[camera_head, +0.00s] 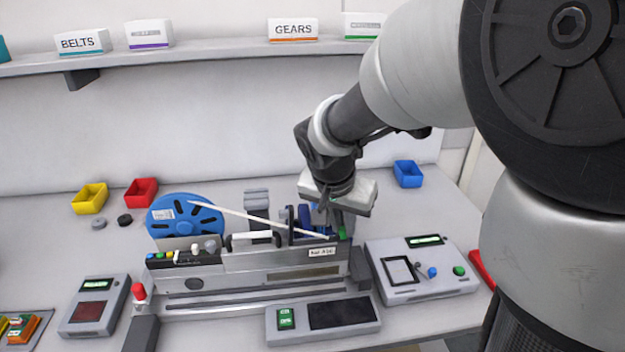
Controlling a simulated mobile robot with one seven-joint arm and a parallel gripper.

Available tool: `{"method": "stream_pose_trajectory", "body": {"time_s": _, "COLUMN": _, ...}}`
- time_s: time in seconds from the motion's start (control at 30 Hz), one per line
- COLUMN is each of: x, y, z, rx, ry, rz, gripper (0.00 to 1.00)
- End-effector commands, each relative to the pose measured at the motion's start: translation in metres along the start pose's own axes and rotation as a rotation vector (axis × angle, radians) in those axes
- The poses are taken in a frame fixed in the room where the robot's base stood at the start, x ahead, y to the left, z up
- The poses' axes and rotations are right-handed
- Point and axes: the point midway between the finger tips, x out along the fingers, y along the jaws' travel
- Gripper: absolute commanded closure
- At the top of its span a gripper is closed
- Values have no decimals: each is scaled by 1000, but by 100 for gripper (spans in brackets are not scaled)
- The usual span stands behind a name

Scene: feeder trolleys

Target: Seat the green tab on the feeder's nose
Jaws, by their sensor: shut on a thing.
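The feeder (240,266) is a long grey unit on the bench, with a blue reel (185,216) at its left end. A pale strip runs from the reel down to the right, near the feeder's nose (338,252). The green tab (342,233) shows as a small green patch just above the nose, at the right end. My gripper (331,222) points down there, its fingers shut on the tab. The fingers and dark parts around them partly hide the tab. I cannot tell whether the tab touches the nose.
A dark-screened console (322,318) lies in front. Yellow (90,198), red (141,193) and blue (408,173) bins stand at the back. A shelf (200,52) with boxes runs above.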

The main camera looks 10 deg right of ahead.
Motion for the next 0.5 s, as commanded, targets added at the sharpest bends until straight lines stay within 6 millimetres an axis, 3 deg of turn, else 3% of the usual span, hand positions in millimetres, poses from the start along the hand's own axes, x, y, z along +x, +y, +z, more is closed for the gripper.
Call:
{"method": "stream_pose_trajectory", "body": {"time_s": 0.47, "x": 5, "y": 0, "z": 2, "rx": 0, "ry": 0, "rz": 0, "gripper": 100}}
{"method": "stream_pose_trajectory", "body": {"time_s": 0.5, "x": 5, "y": 0, "z": 2, "rx": 0, "ry": 0, "rz": 0, "gripper": 82}}
